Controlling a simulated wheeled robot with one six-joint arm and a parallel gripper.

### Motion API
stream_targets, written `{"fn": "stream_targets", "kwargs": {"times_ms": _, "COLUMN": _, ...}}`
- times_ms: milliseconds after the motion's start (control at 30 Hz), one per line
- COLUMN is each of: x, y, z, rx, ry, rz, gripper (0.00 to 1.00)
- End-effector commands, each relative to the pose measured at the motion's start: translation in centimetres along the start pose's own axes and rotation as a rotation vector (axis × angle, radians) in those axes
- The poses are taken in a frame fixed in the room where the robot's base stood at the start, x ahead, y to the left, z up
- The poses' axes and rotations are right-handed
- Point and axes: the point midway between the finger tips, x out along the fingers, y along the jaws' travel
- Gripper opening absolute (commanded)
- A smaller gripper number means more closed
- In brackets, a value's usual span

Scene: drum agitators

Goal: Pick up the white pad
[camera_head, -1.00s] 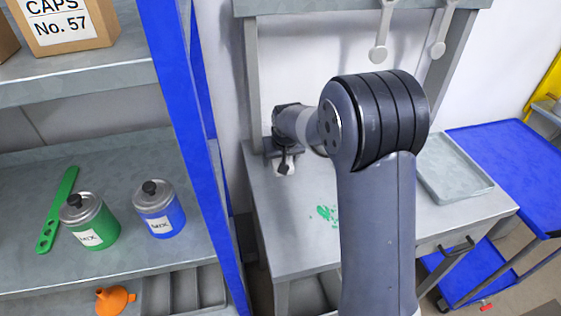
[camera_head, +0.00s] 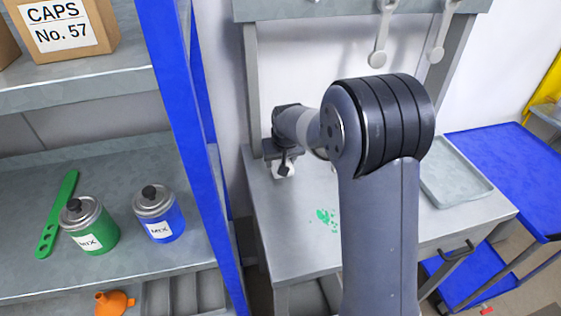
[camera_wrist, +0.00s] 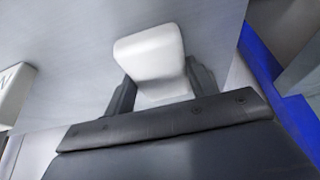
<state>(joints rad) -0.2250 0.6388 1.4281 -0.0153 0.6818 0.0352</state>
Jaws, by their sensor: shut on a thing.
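The white pad (camera_wrist: 150,55) shows in the wrist view as a pale block with rounded edges. My gripper (camera_wrist: 158,88) is shut on it, with a dark finger on each side of the pad. The pad's lower part is hidden behind the gripper body. In the head view my gripper (camera_head: 283,168) is at the left end of the grey table (camera_head: 290,240), and a little of the pad shows white beside the fingers. I cannot tell whether the pad touches the table top.
A green smear (camera_head: 326,218) marks the table. A grey tray (camera_head: 455,175) lies at its right. The blue shelf post (camera_head: 190,130) stands close to the left of my gripper. The shelf holds a green can (camera_head: 92,228) and a blue can (camera_head: 158,215). Several paddles (camera_head: 378,55) hang above.

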Motion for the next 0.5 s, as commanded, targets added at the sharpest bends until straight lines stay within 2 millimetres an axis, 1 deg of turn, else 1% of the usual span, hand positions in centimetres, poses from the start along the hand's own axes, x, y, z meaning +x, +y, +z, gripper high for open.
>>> {"fn": "stream_targets", "kwargs": {"times_ms": 67, "x": -1.2, "y": 0.0, "z": -0.5, "rx": 0.0, "ry": 0.006, "rz": 0.0, "gripper": 0.32}}
{"fn": "stream_targets", "kwargs": {"times_ms": 267, "x": -5.6, "y": 0.0, "z": -2.3, "rx": 0.0, "ry": 0.008, "rz": 0.0, "gripper": 0.32}}
{"fn": "stream_targets", "kwargs": {"times_ms": 300, "x": -6.3, "y": 0.0, "z": -2.3, "rx": 0.0, "ry": 0.005, "rz": 0.0, "gripper": 0.32}}
{"fn": "stream_targets", "kwargs": {"times_ms": 367, "x": -6.4, "y": 0.0, "z": -0.8, "rx": 0.0, "ry": -0.001, "rz": 0.0, "gripper": 0.32}}
{"fn": "stream_targets", "kwargs": {"times_ms": 500, "x": -7.4, "y": 0.0, "z": 1.6, "rx": 0.0, "ry": 0.001, "rz": 0.0, "gripper": 0.32}}
